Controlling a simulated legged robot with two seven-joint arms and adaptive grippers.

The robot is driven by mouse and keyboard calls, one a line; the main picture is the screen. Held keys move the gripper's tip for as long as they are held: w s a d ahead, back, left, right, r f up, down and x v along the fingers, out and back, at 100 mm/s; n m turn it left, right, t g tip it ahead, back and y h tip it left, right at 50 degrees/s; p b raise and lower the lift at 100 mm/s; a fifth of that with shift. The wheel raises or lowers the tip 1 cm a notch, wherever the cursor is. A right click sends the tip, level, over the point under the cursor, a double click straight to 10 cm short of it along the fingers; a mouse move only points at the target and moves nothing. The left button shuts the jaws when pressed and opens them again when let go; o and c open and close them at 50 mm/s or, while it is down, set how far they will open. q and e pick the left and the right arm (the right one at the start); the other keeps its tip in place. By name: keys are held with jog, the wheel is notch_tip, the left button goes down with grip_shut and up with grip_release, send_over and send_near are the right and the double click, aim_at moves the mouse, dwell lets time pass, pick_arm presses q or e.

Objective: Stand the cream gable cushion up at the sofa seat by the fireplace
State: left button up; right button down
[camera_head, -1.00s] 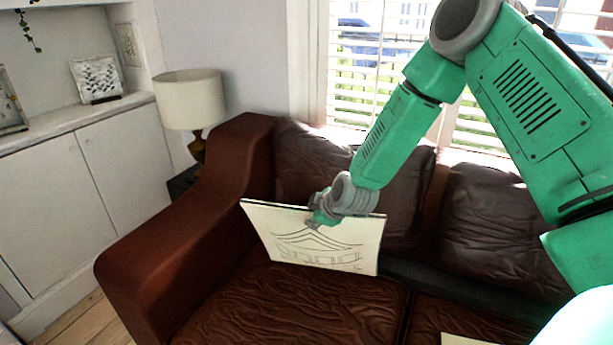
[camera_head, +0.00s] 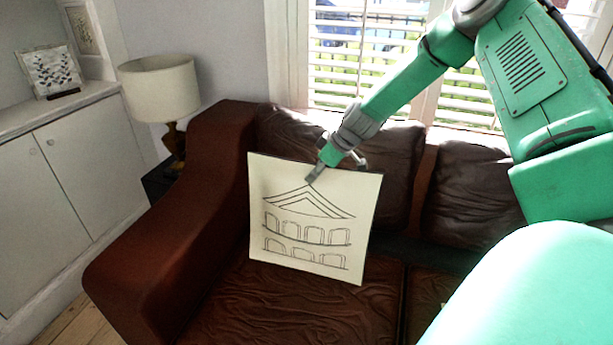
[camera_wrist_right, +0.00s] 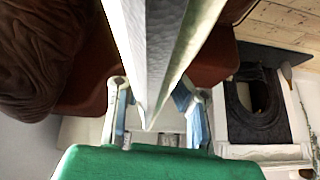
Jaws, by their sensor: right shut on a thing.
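The cream gable cushion (camera_head: 310,232), a thin square panel with a line-drawn gabled building, is at the left sofa seat (camera_head: 245,310), in front of the back cushion. It is close to upright, slightly turned, with its drawing facing me. Whether its lower edge touches the seat I cannot tell. My right gripper (camera_head: 322,175) is shut on its top edge. In the right wrist view the cushion (camera_wrist_right: 150,50) runs edge-on between the fingers (camera_wrist_right: 152,112). The dark fireplace (camera_wrist_right: 252,108) shows at the right there. My left gripper is not in view.
The brown sofa arm (camera_head: 170,215) rises left of the cushion, and back cushions (camera_head: 395,165) stand behind it. A lamp (camera_head: 160,90) and white cabinet (camera_head: 75,165) are farther left. My right arm covers much of the right side. The seat in front of the cushion is clear.

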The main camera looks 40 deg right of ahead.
jog(key=d+f+b, duration=0.1)
jog(key=f, duration=0.1)
jog(key=w+d+f+b, duration=0.1)
jog(key=d+f+b, duration=0.1)
jog(key=shift+w, duration=0.15)
jog(key=d+f+b, duration=0.1)
jog(key=w+f+b, duration=0.1)
jog(key=f+b, duration=0.1)
jog(key=d+f+b, duration=0.1)
jog(key=f+b, duration=0.1)
jog(key=shift+w+d, duration=0.3)
jog(key=shift+d, duration=0.05)
